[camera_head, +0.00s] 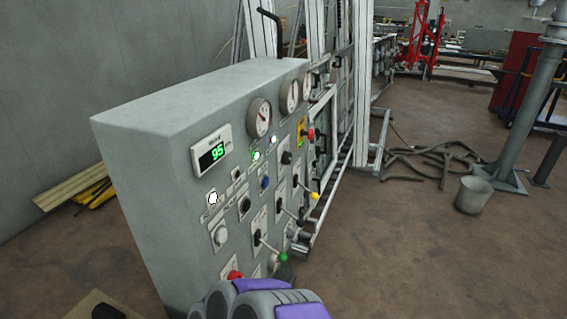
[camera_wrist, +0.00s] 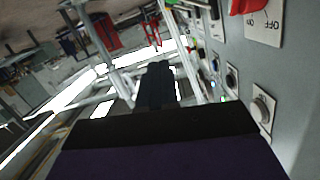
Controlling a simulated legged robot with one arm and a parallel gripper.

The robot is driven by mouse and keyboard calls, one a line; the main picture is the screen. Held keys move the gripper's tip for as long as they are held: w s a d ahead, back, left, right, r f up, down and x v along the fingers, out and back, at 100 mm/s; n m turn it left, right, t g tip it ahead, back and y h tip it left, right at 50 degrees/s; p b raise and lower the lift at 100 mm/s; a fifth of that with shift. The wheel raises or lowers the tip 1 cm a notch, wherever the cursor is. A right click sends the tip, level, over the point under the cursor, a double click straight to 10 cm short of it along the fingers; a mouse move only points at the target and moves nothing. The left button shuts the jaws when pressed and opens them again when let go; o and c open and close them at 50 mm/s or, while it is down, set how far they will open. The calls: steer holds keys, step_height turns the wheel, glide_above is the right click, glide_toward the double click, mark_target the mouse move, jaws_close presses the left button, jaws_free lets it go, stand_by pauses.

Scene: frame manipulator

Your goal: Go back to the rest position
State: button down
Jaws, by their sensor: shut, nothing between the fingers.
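My gripper shows in the wrist view as a dark shape (camera_wrist: 156,80) in the middle, its fingers together with nothing seen between them. The grey control panel (camera_head: 200,95) stands left of centre in the head view. My purple and grey arm is at the bottom edge of that view, close in front of the panel's lower part. In the wrist view the panel face (camera_wrist: 285,90) is on the right, beside my gripper. A red switch (camera_wrist: 248,5) with an OFF label is at the top there. I see no contact between the gripper and the panel.
The panel carries a green display (camera_head: 212,155) reading 95, round gauges (camera_head: 259,118), and several knobs and levers, one with a yellow tip (camera_head: 314,195). The brown floor (camera_head: 400,255) at front right is clear.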

steer(key=w+a+r+g+y, duration=0.4)
steer(key=a+y, duration=0.3)
steer(key=s+r+n+g+y, duration=0.4)
steer(key=r, duration=0.4)
steer(key=s+d+r+g+h, duration=0.1)
steer(key=s+d+g+h, duration=0.1)
steer(key=s+d, duration=0.6)
steer(key=s+d+r+n+g+h, duration=0.1)
steer(key=s+d+g, duration=0.3)
steer(key=s+d, duration=0.5)
steer(key=s+d+r+g+h, duration=0.2)
steer(key=s+d+g, duration=0.1)
steer(key=s+d, duration=0.6)
steer(key=d, duration=0.3)
steer(key=shift+r+h, duration=0.25)
steer(key=shift+h, duration=0.15)
